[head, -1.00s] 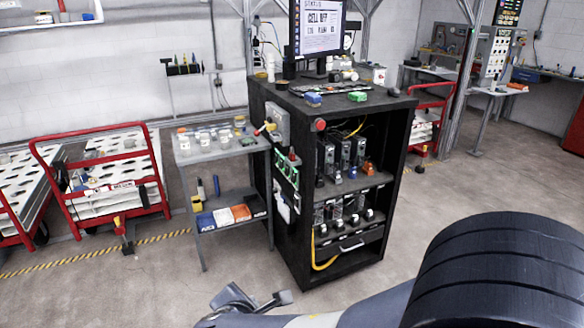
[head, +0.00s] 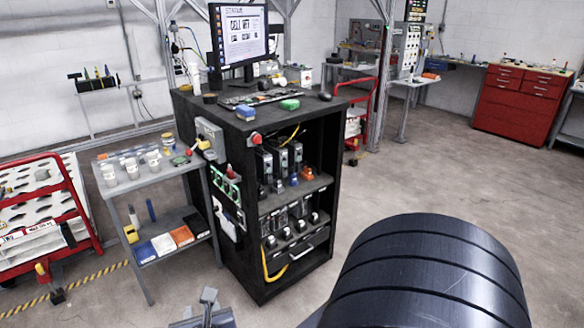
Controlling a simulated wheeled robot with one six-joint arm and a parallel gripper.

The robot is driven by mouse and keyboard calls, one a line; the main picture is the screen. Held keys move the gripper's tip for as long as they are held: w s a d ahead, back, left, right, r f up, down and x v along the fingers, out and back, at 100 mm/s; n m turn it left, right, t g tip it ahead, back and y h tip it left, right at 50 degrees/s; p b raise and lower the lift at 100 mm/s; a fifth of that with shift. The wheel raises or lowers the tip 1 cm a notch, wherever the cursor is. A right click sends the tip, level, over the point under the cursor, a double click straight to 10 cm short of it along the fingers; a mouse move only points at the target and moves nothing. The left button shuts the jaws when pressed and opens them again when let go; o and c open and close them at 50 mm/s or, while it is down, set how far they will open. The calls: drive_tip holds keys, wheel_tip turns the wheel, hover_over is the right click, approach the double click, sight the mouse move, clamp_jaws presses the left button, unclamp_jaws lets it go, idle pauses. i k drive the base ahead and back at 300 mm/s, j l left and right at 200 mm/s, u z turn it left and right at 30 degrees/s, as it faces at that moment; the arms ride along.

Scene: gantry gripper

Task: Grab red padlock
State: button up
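I cannot pick out the red padlock with certainty; the small red items are too small to tell. A small orange-red item (head: 307,173) stands beside a blue one (head: 293,180) on the upper shelf of the black cabinet (head: 262,288). A green panel (head: 225,186) with small items hangs on the cabinet's left side, below a grey box (head: 209,137) with a red and yellow handle (head: 203,145). My gripper (head: 208,304) shows only in part at the bottom edge, in front of the cabinet and apart from it. Its opening is unclear.
A grey side table (head: 145,174) with several jars stands left of the cabinet. A monitor (head: 240,38), keyboard and small blocks are on the cabinet top, with a red button (head: 255,138) at its front corner. A red cart (head: 72,190) is at left. Floor is clear at right.

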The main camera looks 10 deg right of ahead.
sight(231, 176)
drive_tip(key=i+j+z, duration=0.15)
drive_tip(key=z, duration=0.3)
drive_tip(key=i+j+z, duration=0.1)
drive_tip(key=j+z, duration=0.65)
drive_tip(key=z, duration=0.15)
drive_tip(key=j+z, duration=0.55)
drive_tip(key=j, duration=0.4)
drive_tip(key=k+j+z, duration=0.15)
drive_tip(key=j, duration=0.3)
drive_tip(key=j+z, duration=0.1)
drive_tip(key=j, duration=0.35)
drive_tip(key=k+j+z, duration=0.1)
drive_tip(key=j, duration=0.35)
drive_tip(key=k+j+z, duration=0.15)
drive_tip(key=j, duration=0.3)
drive_tip(key=k+j, duration=0.15)
drive_tip(key=j, duration=0.15)
drive_tip(key=k+j, duration=0.1)
drive_tip(key=j, duration=0.25)
